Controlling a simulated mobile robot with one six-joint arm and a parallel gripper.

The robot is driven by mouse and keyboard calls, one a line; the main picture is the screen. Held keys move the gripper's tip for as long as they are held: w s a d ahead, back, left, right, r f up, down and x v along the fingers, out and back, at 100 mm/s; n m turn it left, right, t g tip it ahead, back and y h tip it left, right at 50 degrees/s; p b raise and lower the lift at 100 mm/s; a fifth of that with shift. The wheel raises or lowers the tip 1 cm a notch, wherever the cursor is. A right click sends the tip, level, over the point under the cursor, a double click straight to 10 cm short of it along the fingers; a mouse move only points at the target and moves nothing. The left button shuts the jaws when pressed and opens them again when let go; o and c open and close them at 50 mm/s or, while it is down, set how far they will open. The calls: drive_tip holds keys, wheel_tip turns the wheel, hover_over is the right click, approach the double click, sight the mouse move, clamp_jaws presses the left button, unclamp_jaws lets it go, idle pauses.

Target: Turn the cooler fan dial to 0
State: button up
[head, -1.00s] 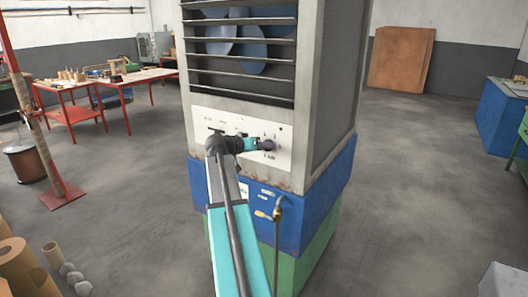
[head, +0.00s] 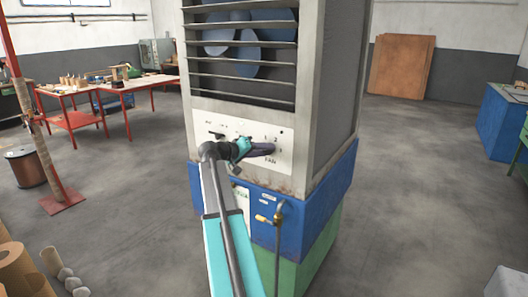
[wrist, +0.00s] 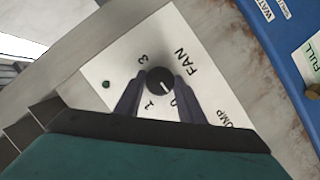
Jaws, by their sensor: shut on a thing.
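The black round fan dial (wrist: 157,76) sits on the white control panel (wrist: 100,70), beside the word FAN, in the wrist view. A white mark on the dial points toward its lower right side in that picture. The numbers 3 and 1 show around it, and another marking is partly covered by the right finger. My gripper (wrist: 160,86) has one dark finger on each side of the dial and is shut on it. In the head view my gripper (head: 264,150) is at the panel's right part and hides the dial.
The cooler's slatted grille (head: 240,68) is above the panel and its blue base (head: 325,182) below. A brass tap and pipe (head: 278,215) stand in front of the base, right of my arm. A red-framed table (head: 105,88) is far left. Open floor lies right.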

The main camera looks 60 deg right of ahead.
drive_tip(key=o, duration=1)
drive_tip(key=shift+o, duration=0.2)
drive_tip(key=shift+a, duration=0.1)
drive_tip(key=b+v, duration=0.2)
drive_tip(key=v, duration=1.1)
drive_tip(key=shift+a+r, duration=0.2)
drive_tip(key=shift+a, duration=0.1)
drive_tip(key=shift+w, duration=0.1)
